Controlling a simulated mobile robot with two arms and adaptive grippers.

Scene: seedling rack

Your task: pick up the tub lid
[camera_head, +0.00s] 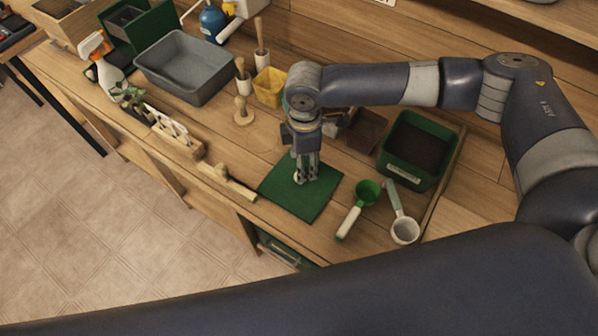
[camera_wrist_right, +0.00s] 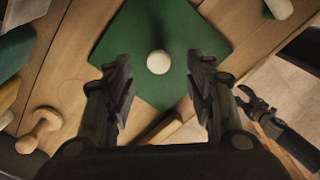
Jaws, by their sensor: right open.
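The tub lid is a flat green square (camera_head: 318,199) on the bench with a white round knob in its middle. In the right wrist view the lid (camera_wrist_right: 195,45) lies ahead, and its knob (camera_wrist_right: 158,62) shows between my fingers. My right gripper (camera_head: 306,178) points down over the lid, its fingers apart near the knob; it also shows in the right wrist view (camera_wrist_right: 160,85). It holds nothing. A dark gripper, which seems to be my left (camera_wrist_right: 258,102), shows beyond the bench edge in the right wrist view; its jaw state is unclear.
A dark green tub of soil (camera_head: 416,150) stands to the right. A green scoop (camera_head: 366,194) and a white-headed scoop (camera_head: 404,229) lie beside the lid. A grey basin (camera_head: 186,68) stands farther back.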

